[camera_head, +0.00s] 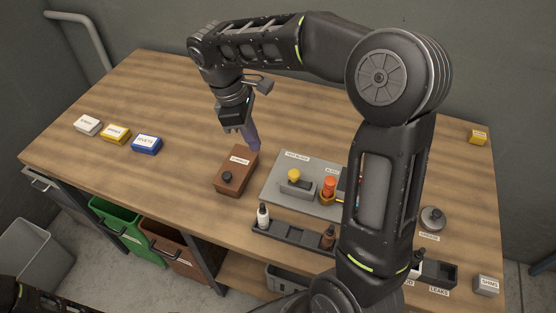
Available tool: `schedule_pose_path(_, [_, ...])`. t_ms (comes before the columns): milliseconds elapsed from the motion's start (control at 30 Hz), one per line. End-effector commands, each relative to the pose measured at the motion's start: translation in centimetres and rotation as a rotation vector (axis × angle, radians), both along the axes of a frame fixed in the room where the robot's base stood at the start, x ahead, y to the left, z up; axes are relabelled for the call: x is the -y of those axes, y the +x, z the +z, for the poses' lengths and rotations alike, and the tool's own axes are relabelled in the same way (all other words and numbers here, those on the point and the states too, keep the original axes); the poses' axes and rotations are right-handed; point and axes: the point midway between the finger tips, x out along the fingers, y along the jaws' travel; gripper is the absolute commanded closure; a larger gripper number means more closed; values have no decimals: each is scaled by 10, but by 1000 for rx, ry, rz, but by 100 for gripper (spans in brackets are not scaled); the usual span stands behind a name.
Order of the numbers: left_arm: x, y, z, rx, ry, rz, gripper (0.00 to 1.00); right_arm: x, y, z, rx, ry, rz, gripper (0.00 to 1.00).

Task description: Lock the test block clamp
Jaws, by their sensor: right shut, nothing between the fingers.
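A grey plate (277,192) labelled as the test block lies on the wooden bench, right of centre. On it stands a grey block (298,188) with a yellow knob (294,174) on top. Beside that is an orange-red knob (329,185) on a yellowish base. Which part is the clamp, and whether it is locked, I cannot tell. My right gripper (255,147) points down, shut and empty, near the back right corner of the brown box and left of the plate. My right arm hides the plate's right part. My left gripper is out of view.
A brown box (237,170) with a black knob stands left of the plate. A dark tray (290,235) with bottles is at the bench's front edge. White (87,125), yellow (115,134) and blue (146,144) boxes sit at left. The bench between is clear.

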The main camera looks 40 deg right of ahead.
Motion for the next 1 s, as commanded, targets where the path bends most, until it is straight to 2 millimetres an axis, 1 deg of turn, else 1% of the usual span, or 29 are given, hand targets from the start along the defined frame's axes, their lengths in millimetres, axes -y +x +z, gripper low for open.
schedule_pose_path(367, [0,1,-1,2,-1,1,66,0,0,-3,0,2,2,100])
schedule_pose_path(567, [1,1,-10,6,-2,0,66,2,-1,-15,-1,4,0,100])
schedule_pose_path(733, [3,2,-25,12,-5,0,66,6,-4,-34,-1,4,-2,100])
schedule_pose_path(800, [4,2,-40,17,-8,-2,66,8,-6,-52,-1,3,-2,100])
schedule_pose_path(867, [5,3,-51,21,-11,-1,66,10,-8,-63,0,3,-1,100])
schedule_pose_path(900, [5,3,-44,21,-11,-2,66,12,-10,-65,-4,3,-1,100])
schedule_pose_path(967, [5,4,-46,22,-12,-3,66,14,-12,-78,-3,4,-1,100])
schedule_pose_path(1000, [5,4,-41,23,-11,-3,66,15,-14,-82,-5,3,1,100])
